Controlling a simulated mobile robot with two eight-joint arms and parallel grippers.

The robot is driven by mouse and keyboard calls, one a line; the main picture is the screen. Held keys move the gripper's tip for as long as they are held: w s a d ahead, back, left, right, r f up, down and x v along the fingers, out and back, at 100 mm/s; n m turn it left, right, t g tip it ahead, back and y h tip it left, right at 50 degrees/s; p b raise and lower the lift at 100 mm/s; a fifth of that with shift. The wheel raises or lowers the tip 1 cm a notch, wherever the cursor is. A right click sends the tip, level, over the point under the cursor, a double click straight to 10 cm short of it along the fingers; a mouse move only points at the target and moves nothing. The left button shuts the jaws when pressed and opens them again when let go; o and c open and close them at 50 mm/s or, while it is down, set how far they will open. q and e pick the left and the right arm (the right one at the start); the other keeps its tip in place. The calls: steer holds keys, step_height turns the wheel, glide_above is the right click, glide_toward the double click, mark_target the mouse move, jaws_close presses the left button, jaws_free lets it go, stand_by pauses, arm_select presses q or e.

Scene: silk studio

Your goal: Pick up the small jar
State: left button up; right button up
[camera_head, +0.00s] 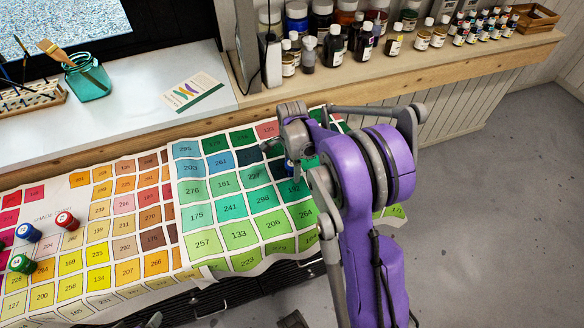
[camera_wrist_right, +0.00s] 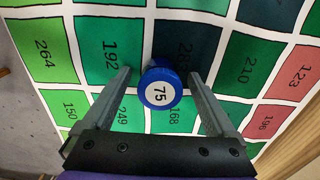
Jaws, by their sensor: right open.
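The small jar (camera_wrist_right: 160,88) has a blue body and a white lid marked 75. In the right wrist view it stands on the colour chart (camera_wrist_right: 95,40) between the two fingers of my right gripper (camera_wrist_right: 159,73). The fingers are open, with a gap on each side of the jar. In the head view my right gripper (camera_head: 284,150) is over the green part of the chart, and only a bit of blue of the jar (camera_head: 289,166) shows behind it.
Other small jars, red (camera_head: 67,221), blue (camera_head: 28,233) and green (camera_head: 22,264), stand at the left of the chart. Many bottles, such as a dark one (camera_head: 333,48), line the back shelf. A teal glass (camera_head: 88,80) with brushes and a card (camera_head: 195,93) are on the sill.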

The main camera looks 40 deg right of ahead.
jaws_close()
stand_by(0.3)
steer(key=shift+r, duration=0.1)
step_height(320, 180, up, 10)
steer(key=shift+f, duration=0.1)
stand_by(0.3)
